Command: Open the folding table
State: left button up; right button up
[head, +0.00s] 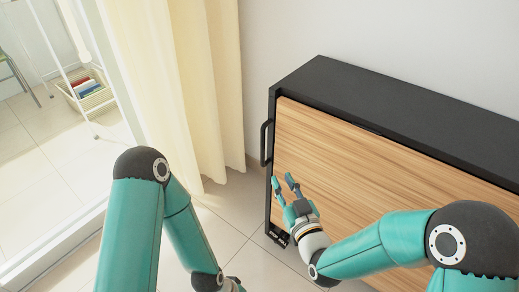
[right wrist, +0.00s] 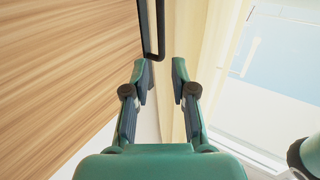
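The folding table (head: 400,112) is a long black unit with a flat light-wood front panel (head: 345,160). It stands against the wall, and its panel also shows in the right wrist view (right wrist: 65,70). A black bar handle (head: 265,143) is on its left end; it also shows in the right wrist view (right wrist: 159,28), beyond the gap between the fingers. My right gripper (head: 285,181) is open and empty, in front of the panel's left part, lower in the picture than the handle. My left gripper is mostly cut off at the bottom edge; only a small part (head: 234,284) shows.
A cream curtain (head: 180,80) hangs just left of the table. A glass door or window is further left, with a white rack (head: 85,65) and a basket (head: 90,92) behind it. Bare floor tiles (head: 225,215) lie between curtain and table.

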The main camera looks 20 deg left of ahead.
aim_at(264, 144)
jog(key=b+x, duration=0.2)
jog(key=x, duration=1.3)
jog(key=shift+w+a+f, duration=0.1)
jog(key=shift+w+a, duration=0.15)
jog(key=shift+w, duration=0.1)
grip_shut()
jog(key=shift+d, duration=0.1)
